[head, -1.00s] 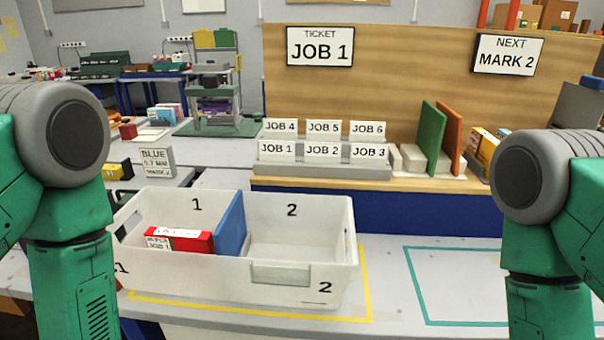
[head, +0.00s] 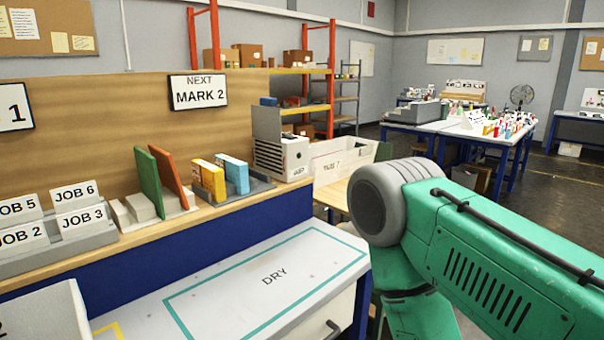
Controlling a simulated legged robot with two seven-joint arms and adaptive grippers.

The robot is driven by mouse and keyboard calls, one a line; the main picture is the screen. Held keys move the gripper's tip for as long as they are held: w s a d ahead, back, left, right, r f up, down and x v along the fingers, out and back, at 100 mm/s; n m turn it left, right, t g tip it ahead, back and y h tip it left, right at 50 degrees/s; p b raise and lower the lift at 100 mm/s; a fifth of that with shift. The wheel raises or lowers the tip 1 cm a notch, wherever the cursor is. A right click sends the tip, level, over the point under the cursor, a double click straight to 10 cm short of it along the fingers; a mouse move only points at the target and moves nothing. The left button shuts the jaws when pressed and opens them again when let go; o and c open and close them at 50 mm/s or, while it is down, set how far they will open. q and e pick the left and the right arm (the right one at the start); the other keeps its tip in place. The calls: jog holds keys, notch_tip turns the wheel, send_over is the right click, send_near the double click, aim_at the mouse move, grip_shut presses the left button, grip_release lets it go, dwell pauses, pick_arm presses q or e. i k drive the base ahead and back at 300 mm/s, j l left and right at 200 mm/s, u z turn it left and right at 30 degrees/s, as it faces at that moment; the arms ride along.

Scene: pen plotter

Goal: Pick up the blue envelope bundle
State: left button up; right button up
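A light blue bundle with a pale band (head: 233,173), which looks like the blue envelope bundle, stands upright in a grey rack (head: 262,184) on the wooden shelf. A yellow bundle (head: 208,181) stands just left of it in the same rack. Neither of my grippers is in the head view. Only part of my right arm shows at the right, well apart from the bundle.
A green board (head: 148,184) and an orange board (head: 173,177) lean in a holder left of the bundles. A grey-white box (head: 282,154) stands to their right. The bench area marked DRY (head: 274,277) in front is clear. A white bin (head: 40,318) edges in at lower left.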

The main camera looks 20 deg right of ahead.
aim_at(236, 171)
jog(key=z, duration=0.3)
jog(key=u, duration=0.8)
jog(key=i+l+u, duration=0.2)
jog(key=l+u, duration=0.15)
jog(key=l, duration=0.5)
jog(key=l+u, duration=0.35)
jog(key=l, duration=0.45)
jog(key=i, duration=0.05)
